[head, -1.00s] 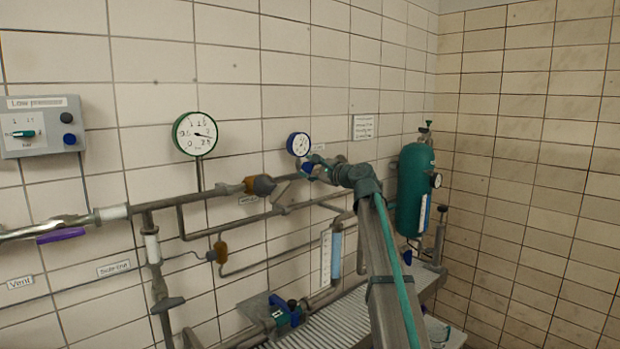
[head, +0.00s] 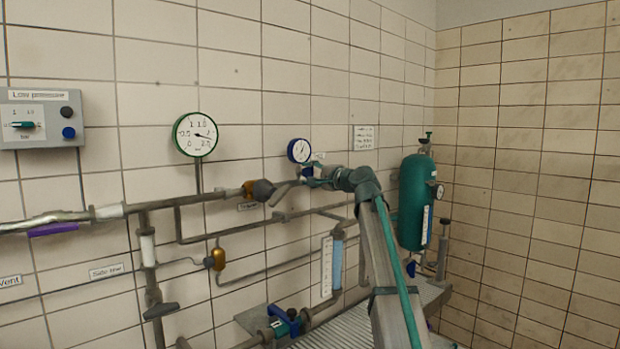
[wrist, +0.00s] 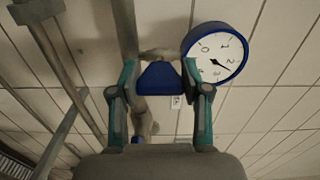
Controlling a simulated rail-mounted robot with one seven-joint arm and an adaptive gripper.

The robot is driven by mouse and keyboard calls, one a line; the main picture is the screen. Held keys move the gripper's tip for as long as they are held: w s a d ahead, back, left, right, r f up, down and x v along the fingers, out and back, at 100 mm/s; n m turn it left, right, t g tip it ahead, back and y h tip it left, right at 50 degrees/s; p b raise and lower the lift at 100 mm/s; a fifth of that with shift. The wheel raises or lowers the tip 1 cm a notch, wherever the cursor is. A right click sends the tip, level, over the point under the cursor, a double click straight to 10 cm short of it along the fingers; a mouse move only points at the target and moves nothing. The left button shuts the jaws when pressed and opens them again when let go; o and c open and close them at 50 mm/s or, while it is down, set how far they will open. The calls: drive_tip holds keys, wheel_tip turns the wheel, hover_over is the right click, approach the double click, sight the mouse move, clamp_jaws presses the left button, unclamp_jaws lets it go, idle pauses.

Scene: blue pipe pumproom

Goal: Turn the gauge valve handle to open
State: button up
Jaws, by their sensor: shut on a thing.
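The gauge valve handle is a blue, wedge-shaped piece (wrist: 160,77) in the middle of the wrist view. It sits just below and left of the blue-rimmed round gauge (wrist: 215,53). In the head view, that gauge (head: 299,150) is on the wall pipework, with the blue handle (head: 307,170) below it. My gripper (wrist: 159,68) has one teal-and-grey finger on each side of the handle and is shut on it. In the head view my gripper (head: 314,176) reaches the handle from the right and partly hides it. The valve body behind it is mostly hidden.
A green-rimmed gauge (head: 195,134) and a grey control box (head: 41,118) are on the wall at left. A teal cylinder (head: 415,202) stands right of my arm. Pipes run along the wall, and a blue-handled valve (head: 285,320) sits low down.

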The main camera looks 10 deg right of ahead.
idle(0.3)
drive_tip(key=o, duration=1.2)
drive_tip(key=shift+c, duration=0.2)
drive_tip(key=v, duration=1.2)
